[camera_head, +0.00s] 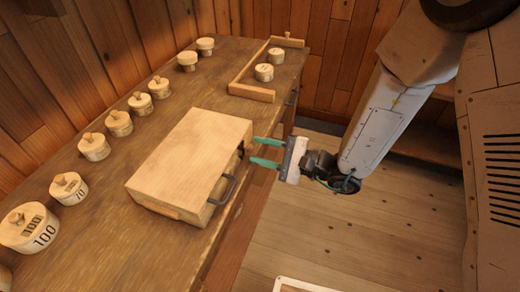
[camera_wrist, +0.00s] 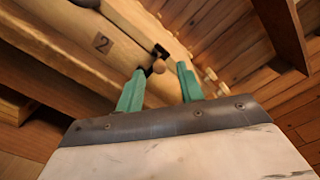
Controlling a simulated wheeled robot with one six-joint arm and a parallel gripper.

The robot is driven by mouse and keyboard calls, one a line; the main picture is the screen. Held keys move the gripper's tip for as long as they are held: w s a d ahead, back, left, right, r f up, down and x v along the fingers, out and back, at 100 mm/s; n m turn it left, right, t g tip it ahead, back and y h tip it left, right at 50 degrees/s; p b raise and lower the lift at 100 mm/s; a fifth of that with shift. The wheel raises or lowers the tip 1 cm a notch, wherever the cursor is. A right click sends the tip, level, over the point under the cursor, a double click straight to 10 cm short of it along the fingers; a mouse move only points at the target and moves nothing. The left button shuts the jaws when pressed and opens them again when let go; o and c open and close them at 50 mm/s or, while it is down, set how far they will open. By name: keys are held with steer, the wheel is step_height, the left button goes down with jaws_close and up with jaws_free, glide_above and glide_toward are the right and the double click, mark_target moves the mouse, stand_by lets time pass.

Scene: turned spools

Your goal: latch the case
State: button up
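The wooden case (camera_head: 190,158) lies closed-looking on the bench, its front facing my gripper. A dark handle (camera_head: 222,190) is on that front. In the wrist view, the case front (camera_wrist: 125,42) bears a "2", with a dark latch (camera_wrist: 161,50) and a small round wooden knob (camera_wrist: 158,67) by it. The latch is small and dark in the head view (camera_head: 240,150); whether it is fastened I cannot tell. My gripper (camera_head: 253,151) is open, its green fingers pointing at the latch. In the wrist view the knob shows between the fingertips (camera_wrist: 160,70); contact is not clear.
The wooden bench (camera_head: 105,200) carries several lidded round spools along its back, including one marked 100 (camera_head: 32,230). A wooden corner frame (camera_head: 250,92) with two spools (camera_head: 264,72) stands at the far end. Open floor (camera_head: 350,235) lies in front of the bench.

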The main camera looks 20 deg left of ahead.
steer(key=d, duration=0.7)
steer(key=shift+s, duration=0.25)
steer(key=s+d+r+n+g+h, duration=0.3)
steer(key=s+d+g+h, duration=0.15)
steer(key=s, duration=0.25)
steer(key=s+d+r+n+g+h, duration=0.2)
steer(key=s+d+n+g+h, duration=0.1)
steer(key=s+g, duration=0.25)
steer(key=s+d+r+t+h, duration=0.1)
steer(key=d+r+t+h, duration=0.2)
steer(key=d, duration=0.5)
steer(key=s+d+r+n+t+h, duration=0.1)
steer(key=s+d+r+t+h, duration=0.1)
steer(key=d+r, duration=0.4)
steer(key=s+d+r+t+h, duration=0.1)
steer(key=d+r+t+h, duration=0.4)
steer(key=d, duration=0.5)
steer(key=shift+s+d+n, duration=0.2)
steer(key=shift+s+n, duration=0.05)
steer(key=shift+n, duration=0.15)
